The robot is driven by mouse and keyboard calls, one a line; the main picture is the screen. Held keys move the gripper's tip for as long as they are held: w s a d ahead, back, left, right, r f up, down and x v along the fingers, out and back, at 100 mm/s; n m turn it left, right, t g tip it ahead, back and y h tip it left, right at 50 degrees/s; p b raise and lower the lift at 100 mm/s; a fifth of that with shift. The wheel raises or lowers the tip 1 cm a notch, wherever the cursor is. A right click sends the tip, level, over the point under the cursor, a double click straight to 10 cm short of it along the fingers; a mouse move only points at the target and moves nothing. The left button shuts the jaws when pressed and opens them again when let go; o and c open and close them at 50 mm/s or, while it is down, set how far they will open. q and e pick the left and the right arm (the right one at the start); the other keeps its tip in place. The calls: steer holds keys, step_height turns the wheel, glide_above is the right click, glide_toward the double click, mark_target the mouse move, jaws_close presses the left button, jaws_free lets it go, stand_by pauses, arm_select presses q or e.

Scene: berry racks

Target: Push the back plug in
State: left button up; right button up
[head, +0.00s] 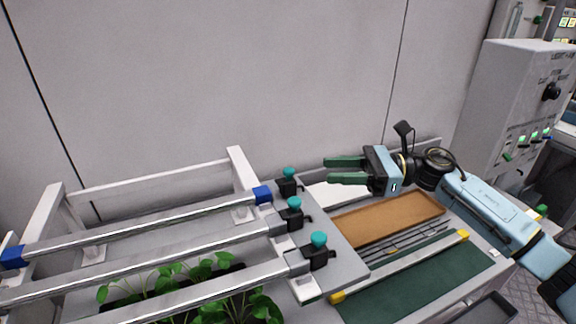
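Several metal pipes run across the rack, and black fittings with teal tops stand at their right ends. The back one, likely the back plug (288,185), stands just right of the blue collar (263,194) of the back pipe. The middle fitting (295,215) and the front fitting (318,251) sit nearer to me. How deep the back one sits is too small to tell. My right gripper (329,170) is open and empty, its green fingers pointing left, a little right of the back fitting and apart from it. My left gripper is out of view.
A brown tray (388,219) and a green mat (420,283) lie on the bench below my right arm. White rack posts (243,180) rise behind the pipes. Green plants (190,272) grow under them. A grey control box (515,95) stands at right.

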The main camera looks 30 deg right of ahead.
mark_target(288, 169)
steer(key=p+x, duration=0.2)
steer(key=x, duration=0.7)
steer(key=shift+w+a+r, duration=0.1)
steer(key=shift+w+a, duration=0.15)
steer(key=shift+a, duration=0.15)
jaws_close()
